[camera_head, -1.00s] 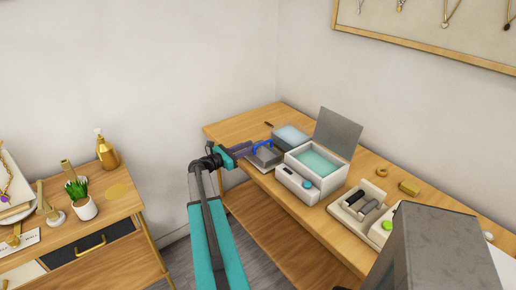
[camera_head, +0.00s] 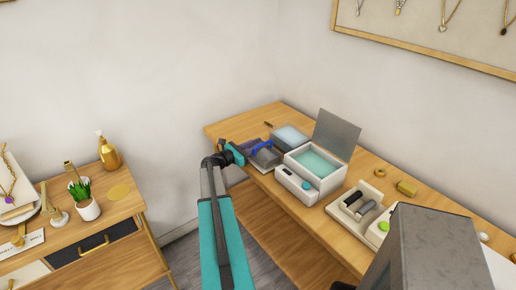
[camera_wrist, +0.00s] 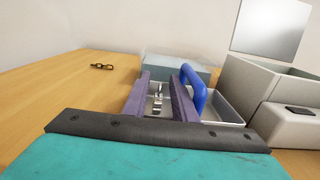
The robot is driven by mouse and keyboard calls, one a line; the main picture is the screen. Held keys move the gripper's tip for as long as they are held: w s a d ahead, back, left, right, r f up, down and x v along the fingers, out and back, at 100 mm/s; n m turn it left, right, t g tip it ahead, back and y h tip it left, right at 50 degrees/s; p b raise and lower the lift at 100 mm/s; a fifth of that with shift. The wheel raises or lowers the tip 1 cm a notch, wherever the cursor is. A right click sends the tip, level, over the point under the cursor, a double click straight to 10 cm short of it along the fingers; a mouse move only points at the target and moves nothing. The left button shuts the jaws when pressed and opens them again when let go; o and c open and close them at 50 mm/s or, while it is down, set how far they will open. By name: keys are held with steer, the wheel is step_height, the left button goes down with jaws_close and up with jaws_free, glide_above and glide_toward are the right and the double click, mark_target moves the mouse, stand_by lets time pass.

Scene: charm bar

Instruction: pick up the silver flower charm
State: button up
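A small silver charm (camera_wrist: 158,98) lies in a grey tray (camera_wrist: 228,112); its flower shape is too small to make out. In the wrist view it shows between the two purple fingers of my gripper (camera_wrist: 160,84), apart from both. The fingers are open with a clear gap. In the head view my gripper (camera_head: 250,146) reaches over the tray (camera_head: 268,161) at the left end of the table; the charm cannot be made out there.
A blue curved handle (camera_wrist: 195,88) stands close beside the right finger. A white box with an open lid (camera_head: 318,164) is right of the tray, a pale blue-grey block (camera_head: 289,136) behind. A dark chain piece (camera_wrist: 102,66) lies left on bare wood.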

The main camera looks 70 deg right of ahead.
stand_by(0.4)
jaws_close()
steer(key=shift+r+b, duration=1.45)
steer(key=shift+r, duration=3.5)
